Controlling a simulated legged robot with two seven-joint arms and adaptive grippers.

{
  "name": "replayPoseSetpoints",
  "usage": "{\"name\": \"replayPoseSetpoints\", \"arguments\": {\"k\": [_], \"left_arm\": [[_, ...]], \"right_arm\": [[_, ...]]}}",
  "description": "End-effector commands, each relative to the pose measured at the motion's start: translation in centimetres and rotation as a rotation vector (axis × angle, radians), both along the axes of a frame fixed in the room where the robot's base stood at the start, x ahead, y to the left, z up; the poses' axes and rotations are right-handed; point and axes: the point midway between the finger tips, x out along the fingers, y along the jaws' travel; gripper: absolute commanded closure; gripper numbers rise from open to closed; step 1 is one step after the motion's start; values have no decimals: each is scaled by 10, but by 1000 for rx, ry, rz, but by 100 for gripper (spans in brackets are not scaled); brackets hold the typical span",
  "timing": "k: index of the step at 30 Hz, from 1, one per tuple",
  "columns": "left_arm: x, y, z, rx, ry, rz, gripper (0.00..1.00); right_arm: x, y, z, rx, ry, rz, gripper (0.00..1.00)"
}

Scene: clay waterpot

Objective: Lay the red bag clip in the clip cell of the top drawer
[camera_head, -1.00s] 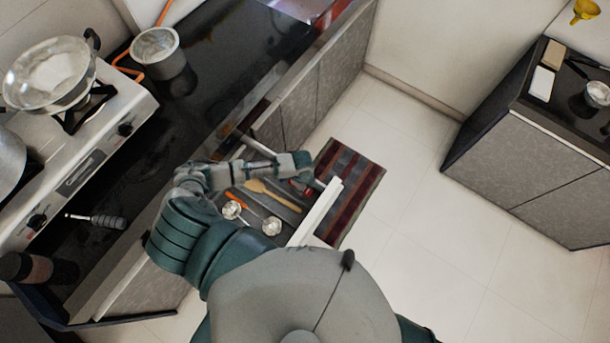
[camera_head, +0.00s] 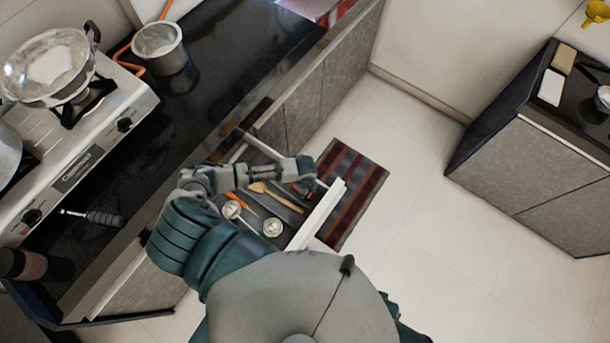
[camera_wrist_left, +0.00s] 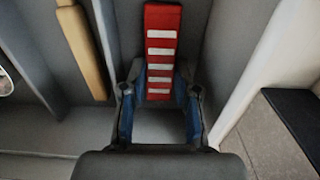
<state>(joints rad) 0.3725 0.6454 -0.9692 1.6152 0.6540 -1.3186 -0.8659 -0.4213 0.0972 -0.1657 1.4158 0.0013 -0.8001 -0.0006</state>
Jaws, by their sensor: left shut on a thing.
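The red bag clip (camera_wrist_left: 161,45), with white cross stripes, lies lengthwise between the fingertips of my left gripper (camera_wrist_left: 160,90) in the left wrist view. The gripper is shut on its near end. The clip is over or in the drawer's right-hand cell, beside the drawer wall; I cannot tell if it touches the floor of the cell. In the head view my left gripper (camera_head: 306,172) points over the open top drawer (camera_head: 322,214), near its front panel. The clip is mostly hidden there. My right gripper is not in view.
The drawer's other cells hold a wooden utensil (camera_head: 272,195), an orange-handled tool (camera_head: 240,199) and two metal strainers or ladles (camera_head: 272,227). A dark counter (camera_head: 215,85) with a stove (camera_head: 85,140) lies to the left. A striped rug (camera_head: 352,190) is on the floor beyond the drawer.

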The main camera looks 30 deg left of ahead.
Motion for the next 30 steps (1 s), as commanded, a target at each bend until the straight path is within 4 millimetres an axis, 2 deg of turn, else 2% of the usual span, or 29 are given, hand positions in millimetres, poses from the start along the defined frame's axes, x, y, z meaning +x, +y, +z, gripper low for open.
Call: {"name": "replayPoseSetpoints", "arguments": {"k": [6, 7, 10, 20, 23, 30], "left_arm": [[0, -3, 1, 2, -1, -1, 88], [0, -3, 1, 1, -1, -1, 65], [0, -1, 0, 0, -1, -1, 41], [3, 1, 5, -3, -6, 0, 41], [3, 0, 19, -3, -8, -2, 41], [2, -5, 74, 0, -8, -3, 41]], "right_arm": [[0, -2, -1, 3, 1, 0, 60], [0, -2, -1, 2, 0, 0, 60], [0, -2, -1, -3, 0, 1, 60], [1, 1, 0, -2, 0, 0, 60], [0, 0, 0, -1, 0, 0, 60], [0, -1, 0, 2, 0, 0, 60]]}}
